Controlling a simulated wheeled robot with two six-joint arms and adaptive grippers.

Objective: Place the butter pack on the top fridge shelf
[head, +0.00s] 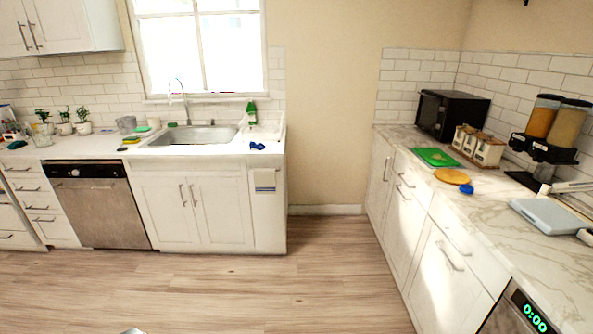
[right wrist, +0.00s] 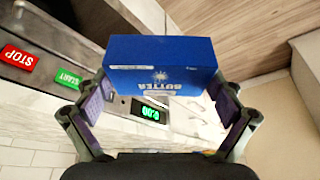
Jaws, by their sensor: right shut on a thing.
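The butter pack (right wrist: 160,60) is a dark blue box with "BUTTER" lettering and a white sunburst, seen in the right wrist view. My right gripper (right wrist: 160,92) is shut on it, with one finger at each side of the box. The pack is held in the air, clear of any surface that I can make out. My right gripper and the pack do not show in the head view. My left gripper is in neither view. No fridge or fridge shelf can be made out in either view.
A marble counter (head: 525,235) runs along the right, with a black microwave (head: 452,115), green board (head: 435,157), grey scale (head: 550,216) and cereal dispensers (head: 550,130). A sink (head: 195,135) and dishwasher (head: 98,203) stand at the back left. The wooden floor (head: 270,285) between is clear.

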